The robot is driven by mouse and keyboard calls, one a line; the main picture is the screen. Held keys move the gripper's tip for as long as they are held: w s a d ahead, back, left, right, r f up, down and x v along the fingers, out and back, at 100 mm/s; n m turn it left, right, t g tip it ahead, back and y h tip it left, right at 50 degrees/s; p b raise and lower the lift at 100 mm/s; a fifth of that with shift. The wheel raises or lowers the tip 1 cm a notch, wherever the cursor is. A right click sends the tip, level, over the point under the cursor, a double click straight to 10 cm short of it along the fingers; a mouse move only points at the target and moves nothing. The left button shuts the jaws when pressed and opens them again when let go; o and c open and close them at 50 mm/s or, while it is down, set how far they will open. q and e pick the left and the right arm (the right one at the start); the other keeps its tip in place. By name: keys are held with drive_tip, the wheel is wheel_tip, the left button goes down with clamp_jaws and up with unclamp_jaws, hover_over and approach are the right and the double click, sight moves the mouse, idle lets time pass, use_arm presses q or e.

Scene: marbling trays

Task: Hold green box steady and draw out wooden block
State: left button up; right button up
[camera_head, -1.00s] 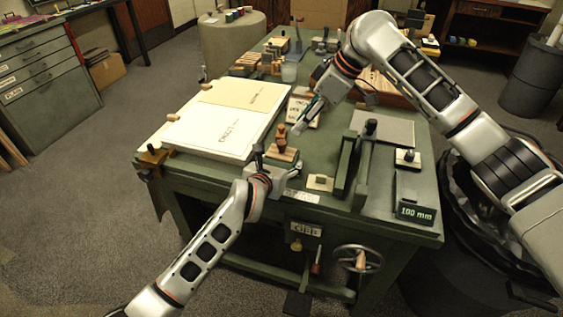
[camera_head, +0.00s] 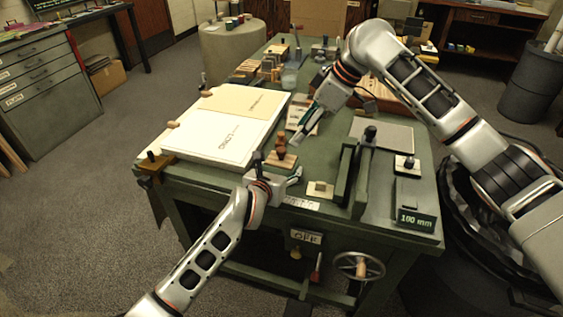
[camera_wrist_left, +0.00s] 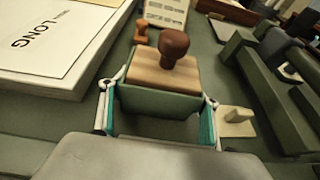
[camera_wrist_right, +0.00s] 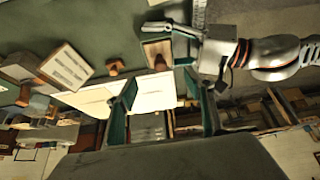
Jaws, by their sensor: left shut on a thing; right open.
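A small green box (camera_wrist_left: 158,103) with a wooden block (camera_wrist_left: 152,70) in its top stands on the green table. A dark brown knob (camera_wrist_left: 173,45) rises from the block. The box and block also show in the head view, where the block (camera_head: 284,160) sits at the table's front. My left gripper (camera_head: 278,178) is shut on the box, one finger on each side, also seen in the left wrist view (camera_wrist_left: 156,118). My right gripper (camera_head: 305,128) is open and empty, above and behind the block. In the right wrist view its fingers (camera_wrist_right: 165,95) are spread, with the block (camera_wrist_right: 153,47) beyond them.
A large white board (camera_head: 205,140) lies left of the box. A small pale block with a knob (camera_head: 320,189) and upright green rails (camera_head: 352,175) stand to the right. A small brown stamp (camera_wrist_left: 141,32) stands behind the box.

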sight(281, 151)
drive_tip(key=o, duration=0.6)
drive_tip(key=shift+a+n, duration=0.2)
drive_tip(key=shift+n, duration=0.2)
drive_tip(key=shift+o, duration=0.2)
drive_tip(key=n, duration=0.1)
drive_tip(key=a+n+h, duration=0.1)
drive_tip(key=n, duration=0.3)
drive_tip(key=shift+s+a+f, duration=0.1)
drive_tip(key=shift+s+a, duration=0.2)
drive_tip(key=shift+a, duration=0.05)
drive_tip(key=a+f+n+h, duration=0.1)
drive_tip(key=f+n, duration=0.2)
drive_tip(key=n, duration=0.2)
drive_tip(key=w+a+f+n+t+h, duration=0.1)
drive_tip(key=f+n, duration=0.3)
drive_tip(key=n, duration=0.2)
drive_tip(key=w+a+f+n+h, duration=0.1)
drive_tip(key=f+n+h, duration=0.1)
drive_tip(key=n, duration=0.3)
drive_tip(key=shift+x, duration=0.9)
drive_tip(key=shift+a, duration=0.15)
drive_tip(key=c, duration=1.1)
drive_tip(key=o, duration=1.1)
